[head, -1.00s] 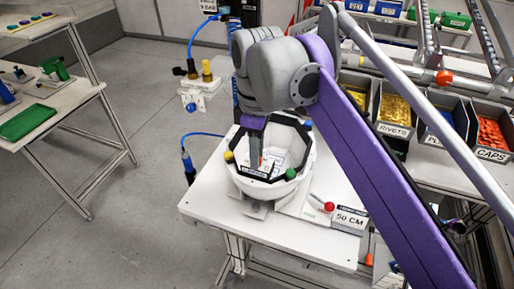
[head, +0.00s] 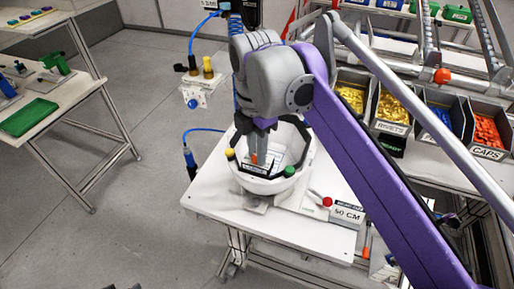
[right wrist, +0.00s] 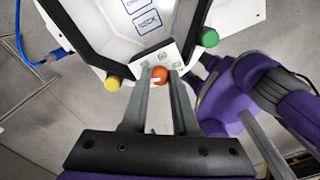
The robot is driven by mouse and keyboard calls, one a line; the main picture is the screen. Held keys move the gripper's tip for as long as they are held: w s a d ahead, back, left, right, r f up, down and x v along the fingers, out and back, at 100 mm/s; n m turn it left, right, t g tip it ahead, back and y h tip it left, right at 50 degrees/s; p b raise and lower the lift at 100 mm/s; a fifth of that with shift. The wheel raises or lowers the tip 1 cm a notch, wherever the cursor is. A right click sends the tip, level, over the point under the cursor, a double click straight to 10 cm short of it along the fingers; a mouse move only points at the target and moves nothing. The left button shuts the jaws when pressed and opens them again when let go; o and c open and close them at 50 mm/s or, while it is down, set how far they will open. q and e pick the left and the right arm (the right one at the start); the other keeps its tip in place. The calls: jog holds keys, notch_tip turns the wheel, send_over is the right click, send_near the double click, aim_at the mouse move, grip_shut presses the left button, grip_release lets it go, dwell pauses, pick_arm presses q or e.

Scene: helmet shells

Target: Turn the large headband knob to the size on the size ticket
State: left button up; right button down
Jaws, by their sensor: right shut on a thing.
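A white helmet shell (head: 262,186) sits open side up on the white bench, with a dark headband around its inside. A yellow knob (head: 230,153) and a green knob (head: 289,171) sit on the headband. The right wrist view shows the yellow knob (right wrist: 112,84) and green knob (right wrist: 209,37) on either side of an orange-red knob (right wrist: 160,75). My right gripper (head: 256,152) reaches down into the shell. Its fingers are shut on the orange-red knob, which shows between the tips. The size ticket (head: 347,216) reads 50 CM. My left gripper is not in view.
The white bench top (head: 215,200) is clear in front of the shell. A red ball-ended lever (head: 327,202) stands beside the ticket. Parts bins (head: 440,125) line the right. A blue hose (head: 187,140) hangs at the left. Another table (head: 75,95) stands far left.

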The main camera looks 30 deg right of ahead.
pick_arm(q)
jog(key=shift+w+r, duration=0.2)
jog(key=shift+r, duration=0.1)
pick_arm(e)
jog(key=shift+n, duration=2.1)
jog(key=c, duration=0.7)
grip_release()
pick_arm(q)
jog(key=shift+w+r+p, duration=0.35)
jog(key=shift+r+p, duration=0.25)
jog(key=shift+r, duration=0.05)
pick_arm(e)
notch_tip(320, 180, up, 11)
jog(key=shift+w+f, duration=0.1)
